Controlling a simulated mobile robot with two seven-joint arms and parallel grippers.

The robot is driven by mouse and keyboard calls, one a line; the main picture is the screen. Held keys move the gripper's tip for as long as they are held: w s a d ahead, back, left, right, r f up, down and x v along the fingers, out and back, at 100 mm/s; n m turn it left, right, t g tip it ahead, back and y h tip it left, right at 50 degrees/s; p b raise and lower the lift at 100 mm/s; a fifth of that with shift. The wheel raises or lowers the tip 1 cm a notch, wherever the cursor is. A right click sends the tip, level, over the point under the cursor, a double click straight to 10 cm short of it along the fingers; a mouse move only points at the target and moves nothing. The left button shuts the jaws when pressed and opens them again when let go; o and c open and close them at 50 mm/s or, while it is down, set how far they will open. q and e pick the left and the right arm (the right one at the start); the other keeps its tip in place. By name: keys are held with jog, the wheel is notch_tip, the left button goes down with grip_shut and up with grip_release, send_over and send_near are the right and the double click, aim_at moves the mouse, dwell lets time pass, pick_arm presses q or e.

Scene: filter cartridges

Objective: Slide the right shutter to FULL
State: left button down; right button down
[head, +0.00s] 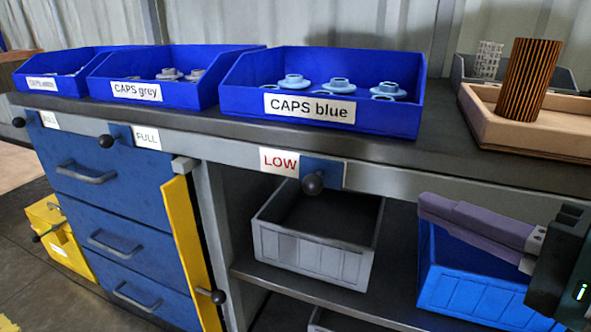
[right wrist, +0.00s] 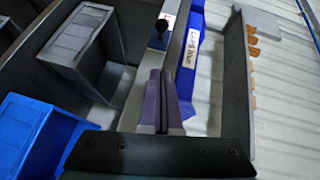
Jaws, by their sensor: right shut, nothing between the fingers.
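The right shutter is a small blue plate (head: 335,173) with a black ball knob (head: 313,184) on the bench's front rail, below the bin marked CAPS blue. The white label (head: 285,162) to its left shows LOW in red. My right gripper (head: 424,205) has purple fingers that are shut and empty, to the right of the knob and apart from it. In the right wrist view the shut fingers (right wrist: 163,75) point toward the knob (right wrist: 157,38), with a gap between. My left gripper is not in view.
Blue bins marked CAPS blue (head: 398,119) and CAPS grey (head: 211,88) stand on the bench. Another shutter label (head: 147,138) reads FULL. A grey crate (head: 310,253) and a blue crate (head: 470,295) sit on the shelf below. A wooden tray (head: 520,139) holds a brown ribbed cylinder (head: 528,80).

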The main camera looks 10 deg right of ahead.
send_near(321, 177)
jog(key=w, duration=0.1)
jog(key=w+d, duration=0.1)
jog(key=shift+w+d+r, duration=0.1)
jog(key=shift+w+d, duration=0.25)
jog(key=shift+w, duration=0.05)
jog(key=a, duration=0.1)
jog(key=w+a, duration=0.1)
jog(key=a, duration=0.1)
jog(key=shift+w+f, duration=0.2)
jog(key=shift+f, duration=0.2)
jog(key=shift+w+a, duration=0.15)
jog(key=shift+a, duration=0.2)
